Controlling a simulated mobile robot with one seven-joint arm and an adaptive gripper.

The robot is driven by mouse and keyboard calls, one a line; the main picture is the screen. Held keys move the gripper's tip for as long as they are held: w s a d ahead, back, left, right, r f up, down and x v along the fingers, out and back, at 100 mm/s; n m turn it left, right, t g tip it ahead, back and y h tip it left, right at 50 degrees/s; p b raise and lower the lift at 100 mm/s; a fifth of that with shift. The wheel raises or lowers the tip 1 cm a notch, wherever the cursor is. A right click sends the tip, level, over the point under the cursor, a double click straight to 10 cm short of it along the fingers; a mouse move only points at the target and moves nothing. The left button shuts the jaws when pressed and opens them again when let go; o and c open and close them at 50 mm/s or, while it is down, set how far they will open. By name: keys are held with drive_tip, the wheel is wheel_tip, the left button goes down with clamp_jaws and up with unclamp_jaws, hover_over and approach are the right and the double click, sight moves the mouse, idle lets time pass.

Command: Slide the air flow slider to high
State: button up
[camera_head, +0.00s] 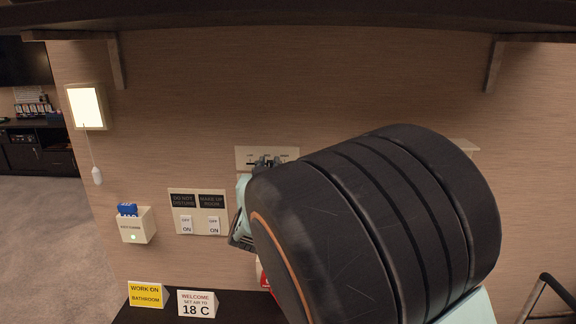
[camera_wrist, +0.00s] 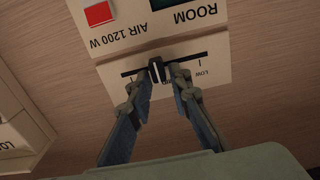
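The air flow slider's dark knob (camera_wrist: 156,70) stands near the middle of its slot in the wrist view, where the panel appears upside down. The LOW label shows right of the knob; the other end's label is hidden behind a finger. The white slider panel (camera_wrist: 217,66) also shows in the head view (camera_head: 245,154), partly covered by my gripper. My gripper (camera_wrist: 156,76) has one fingertip on each side of the knob, very close to it. I cannot tell whether both fingers touch it. In the head view, my gripper (camera_head: 264,163) is at the panel's lower edge.
My arm hides the wall right of the panel. A switch panel (camera_head: 198,228) and a white card holder (camera_head: 138,231) are on the wall to the lower left. Signs stand on the dark counter (camera_head: 230,308) below. A dark shelf (camera_head: 300,14) runs overhead.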

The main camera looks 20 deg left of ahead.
sight(286, 160)
clamp_jaws()
drive_tip(key=d+b, duration=0.1)
drive_tip(key=d, duration=0.1)
drive_tip(key=w+d+b, duration=0.1)
drive_tip(key=d, duration=0.1)
drive_tip(key=shift+d+b, duration=0.15)
drive_tip(key=shift+b, duration=0.15)
drive_tip(key=shift+o, duration=2.1)
unclamp_jaws()
